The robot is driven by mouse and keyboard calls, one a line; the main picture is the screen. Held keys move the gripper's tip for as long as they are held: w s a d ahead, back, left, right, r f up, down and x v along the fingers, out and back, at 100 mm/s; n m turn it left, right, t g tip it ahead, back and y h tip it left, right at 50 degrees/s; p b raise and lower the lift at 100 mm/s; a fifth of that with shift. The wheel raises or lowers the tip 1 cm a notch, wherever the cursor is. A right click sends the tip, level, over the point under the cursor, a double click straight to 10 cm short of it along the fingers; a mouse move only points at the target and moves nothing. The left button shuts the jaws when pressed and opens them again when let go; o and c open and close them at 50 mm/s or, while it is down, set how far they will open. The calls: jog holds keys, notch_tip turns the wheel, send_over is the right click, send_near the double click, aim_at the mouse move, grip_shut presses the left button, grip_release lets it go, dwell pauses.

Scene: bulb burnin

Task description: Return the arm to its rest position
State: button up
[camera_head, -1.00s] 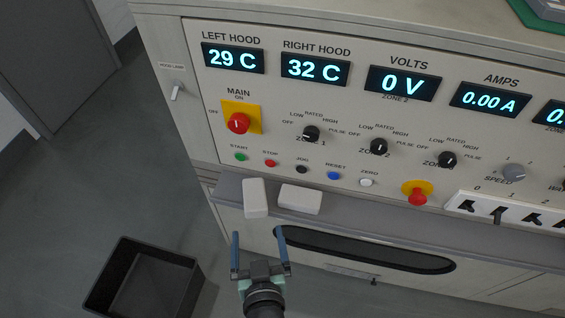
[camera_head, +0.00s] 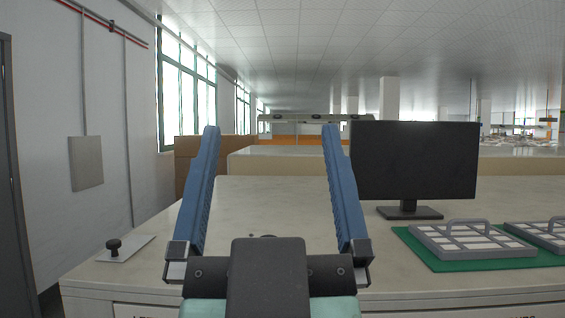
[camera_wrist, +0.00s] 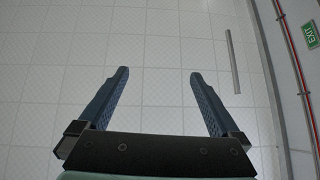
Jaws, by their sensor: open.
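My gripper (camera_head: 268,135) is raised close in front of the head camera, with its two blue fingers spread apart and pointing upward. Nothing is between the fingers. In the wrist view my gripper (camera_wrist: 158,72) also shows open and empty, facing the white tiled ceiling (camera_wrist: 150,45). The bench top (camera_head: 290,195) is behind and below the fingers in the head view. My gripper hides part of the bench top and its front edge.
A black monitor (camera_head: 413,160) stands on the bench at right. A grey tray (camera_head: 470,242) with a handle lies on a green mat (camera_head: 430,258); another tray (camera_head: 540,236) is beside it. A black knob on a plate (camera_head: 114,249) is at left, near the wall (camera_head: 50,140).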

jog(key=s+r, duration=0.1)
jog(key=s+d+r+h, duration=0.1)
jog(key=shift+s+r+m+t, duration=0.15)
jog(key=shift+r+m+t, duration=0.15)
jog(key=shift+t, duration=0.1)
jog(key=shift+a, duration=0.1)
notch_tip(320, 180, up, 12)
jog(key=p, duration=1.2)
jog(key=shift+r, duration=0.25)
jog(key=shift+f, duration=0.1)
